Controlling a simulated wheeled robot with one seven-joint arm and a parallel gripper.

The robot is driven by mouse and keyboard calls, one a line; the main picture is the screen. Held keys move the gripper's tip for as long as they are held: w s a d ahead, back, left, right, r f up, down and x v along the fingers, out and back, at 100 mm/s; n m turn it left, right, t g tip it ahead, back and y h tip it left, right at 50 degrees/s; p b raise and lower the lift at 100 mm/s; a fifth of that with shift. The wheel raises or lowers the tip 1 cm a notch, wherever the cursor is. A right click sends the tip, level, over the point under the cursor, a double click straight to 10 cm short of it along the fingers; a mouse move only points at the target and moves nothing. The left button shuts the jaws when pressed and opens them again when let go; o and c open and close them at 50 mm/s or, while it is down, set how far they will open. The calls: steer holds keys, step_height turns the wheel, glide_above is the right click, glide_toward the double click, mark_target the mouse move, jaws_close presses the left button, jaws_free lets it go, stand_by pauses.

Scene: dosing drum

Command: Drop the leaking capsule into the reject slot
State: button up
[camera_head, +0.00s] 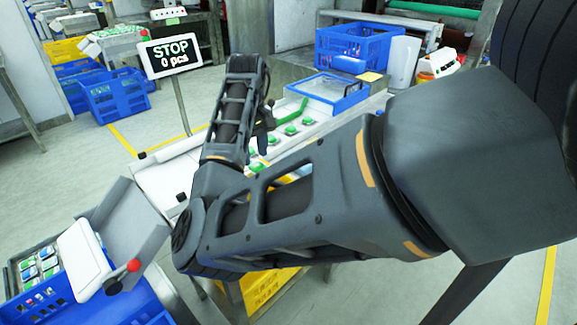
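Several green-and-white items (291,131), possibly capsules, sit in a row on the pale work surface beyond my arm. I cannot tell which one leaks. My gripper (264,140) is a small dark shape just right of my upright forearm, close to this row. My arm partly covers it, and its fingers are too small and dark to read. I cannot make out anything in it. No reject slot can be clearly identified; my arm hides part of the work surface.
A sign (170,54) reads "STOP 0 pcs". A blue-rimmed clear-topped bin (328,92) and a blue crate (357,45) stand behind the row. A white chute (122,222) and a blue crate of small packs (40,285) are at lower left. Floor at left is open.

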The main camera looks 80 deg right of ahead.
steer(key=o, duration=0.4)
steer(key=shift+r+p, duration=0.95)
steer(key=shift+r, duration=2.95)
